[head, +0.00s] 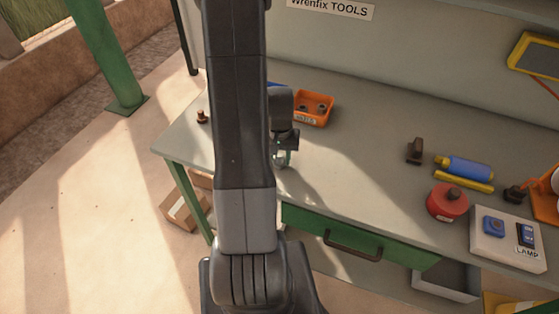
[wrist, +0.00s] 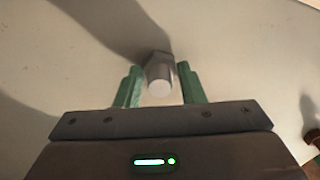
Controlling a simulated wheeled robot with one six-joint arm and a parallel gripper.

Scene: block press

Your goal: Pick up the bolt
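A silver bolt (wrist: 160,74) stands on the bench top in the wrist view, with its wider head low and its round shank end toward the camera. My gripper (wrist: 160,84) is open, with one green finger on each side of the bolt. Narrow gaps show between the fingers and the bolt. In the head view my gripper (head: 282,158) is low over the bench, partly behind my arm. I cannot make out the bolt clearly there.
An orange bin (head: 314,109) stands just behind my gripper. A copper-coloured piece (head: 202,117) stands at the bench's left end. To the right are a dark block (head: 415,151), a blue cylinder (head: 466,167), a red round container (head: 447,202) and a switch box (head: 507,238).

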